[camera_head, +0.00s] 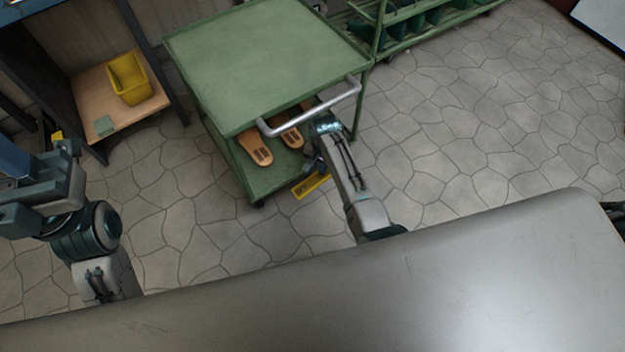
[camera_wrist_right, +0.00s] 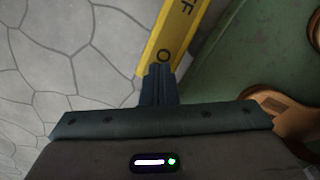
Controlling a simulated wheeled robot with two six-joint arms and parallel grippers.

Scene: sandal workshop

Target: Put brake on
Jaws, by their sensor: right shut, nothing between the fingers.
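The green cart (camera_head: 265,50) stands ahead of me with its grey push handle (camera_head: 310,112) toward me. A yellow brake bar (camera_head: 311,186) sits low at the cart's near end. In the right wrist view the yellow bar (camera_wrist_right: 183,35) carries dark letters, an O and an F among them. My right gripper (camera_head: 316,166) is low beside the cart's near edge. Its closed fingers (camera_wrist_right: 158,72) are empty and overlap the bar's near end in the wrist view; I cannot tell if they touch it. My left gripper (camera_head: 45,195) is at the far left, away from the cart; its jaws are unclear.
Tan sandals (camera_head: 255,147) lie on the cart's lower shelf. A yellow bin (camera_head: 128,78) stands on a wooden shelf at the left. A green rack (camera_head: 430,25) stands behind the cart. The stone floor (camera_head: 470,130) to the right is clear.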

